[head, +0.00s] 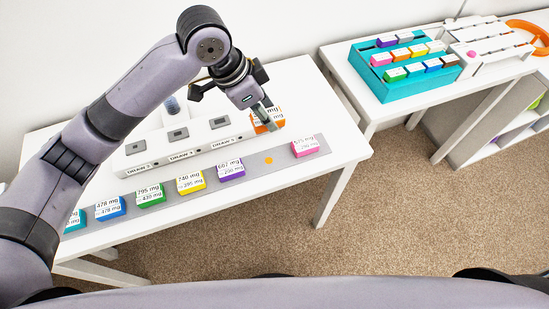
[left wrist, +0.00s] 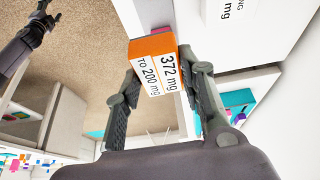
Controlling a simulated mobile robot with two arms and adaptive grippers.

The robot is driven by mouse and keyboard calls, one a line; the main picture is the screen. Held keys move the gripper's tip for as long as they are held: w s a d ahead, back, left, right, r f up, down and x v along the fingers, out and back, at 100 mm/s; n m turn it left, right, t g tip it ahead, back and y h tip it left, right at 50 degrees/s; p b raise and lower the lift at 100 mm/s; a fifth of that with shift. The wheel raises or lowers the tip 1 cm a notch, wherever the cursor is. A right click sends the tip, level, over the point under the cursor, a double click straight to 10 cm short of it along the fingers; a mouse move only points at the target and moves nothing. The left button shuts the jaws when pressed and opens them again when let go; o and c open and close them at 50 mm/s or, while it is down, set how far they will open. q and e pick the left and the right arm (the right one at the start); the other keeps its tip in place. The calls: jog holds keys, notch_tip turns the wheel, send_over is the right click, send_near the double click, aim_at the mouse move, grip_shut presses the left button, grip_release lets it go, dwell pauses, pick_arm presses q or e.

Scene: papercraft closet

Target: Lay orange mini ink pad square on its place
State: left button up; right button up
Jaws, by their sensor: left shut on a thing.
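The orange mini ink pad (head: 267,121) has a white label. My left gripper (head: 264,107) is shut on it and holds it above the table, near the right end of the white drawer block. In the left wrist view the orange mini ink pad (left wrist: 152,47) sits between both fingers, its label reading 372 mg. An orange dot (head: 268,160) marks a bare spot on the grey strip (head: 250,167), between the purple pad (head: 231,170) and the pink pad (head: 305,146). My right gripper (left wrist: 38,18) shows small at the top left of the left wrist view.
Green, yellow and blue pads line the grey strip to the left. The white drawer block (head: 190,158) stands behind the strip. A second table at the right holds a teal rack (head: 400,92) with several coloured pads.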

pick_arm(q)
notch_tip(320, 180, down, 12)
jog(key=shift+r, duration=0.1)
jog(key=shift+f, duration=0.3)
notch_tip(320, 180, down, 3)
jog(key=shift+f, duration=0.35)
jog(key=o, duration=1.1)
jog(key=shift+o, duration=0.2)
pick_arm(e)
jog(key=shift+w+a+r, duration=0.15)
jog(key=shift+w+a, duration=0.1)
jog(key=shift+w, duration=0.35)
jog(key=shift+w+a+r, duration=0.15)
jog(key=shift+w+a, duration=0.1)
jog(key=shift+w, duration=0.35)
